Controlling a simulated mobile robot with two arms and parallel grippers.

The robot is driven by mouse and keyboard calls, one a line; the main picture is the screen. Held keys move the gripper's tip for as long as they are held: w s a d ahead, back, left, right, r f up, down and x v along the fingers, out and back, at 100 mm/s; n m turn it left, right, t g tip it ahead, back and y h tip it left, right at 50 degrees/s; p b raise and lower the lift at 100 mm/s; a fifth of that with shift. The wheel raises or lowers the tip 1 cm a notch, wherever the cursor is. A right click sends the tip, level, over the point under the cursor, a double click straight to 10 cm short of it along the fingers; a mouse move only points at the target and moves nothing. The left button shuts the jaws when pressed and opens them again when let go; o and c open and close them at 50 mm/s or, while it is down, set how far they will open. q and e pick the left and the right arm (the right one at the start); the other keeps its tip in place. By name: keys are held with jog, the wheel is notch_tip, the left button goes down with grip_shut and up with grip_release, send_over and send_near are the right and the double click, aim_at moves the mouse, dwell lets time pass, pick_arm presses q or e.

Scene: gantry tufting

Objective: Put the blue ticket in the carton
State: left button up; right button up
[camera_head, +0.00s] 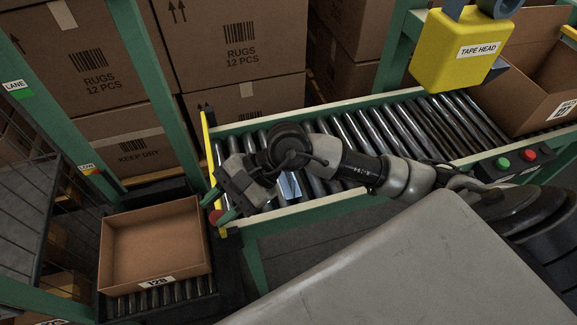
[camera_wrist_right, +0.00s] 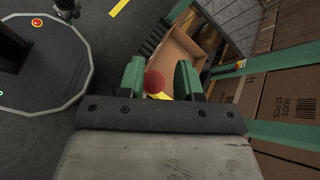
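The open brown carton (camera_head: 208,262), labelled 128, stands low at the left on a short roller stand. It also shows beyond the fingers in the right wrist view (camera_wrist_right: 178,48). A small light-blue flat piece (camera_head: 290,186), which looks like the blue ticket, lies on the conveyor rollers, partly hidden by my right arm. My right gripper (camera_head: 222,206) is at the conveyor's left end, above and right of the carton. My left gripper is not in view.
A yellow tape head (camera_head: 455,50) hangs over the conveyor. Another open carton (camera_head: 527,105) stands at its right end. A wire cage (camera_head: 22,200) stands left of the low carton.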

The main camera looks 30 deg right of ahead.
jog(key=w+d+r+n+h+p, duration=0.1)
jog(key=w+d+r+n+h, duration=0.1)
jog(key=w+d+n+h, duration=0.5)
jog(key=d+r+n+h+p, duration=0.1)
jog(key=d+r+n+h, duration=0.3)
jog(key=d, duration=0.7)
jog(key=shift+m+h, duration=0.3)
jog(key=shift+m, duration=0.1)
notch_tip(320, 180, down, 12)
jog(key=shift+s+a+r+p, duration=0.15)
jog(key=shift+p, duration=0.8)
jog(key=shift+f, duration=0.6)
grip_shut()
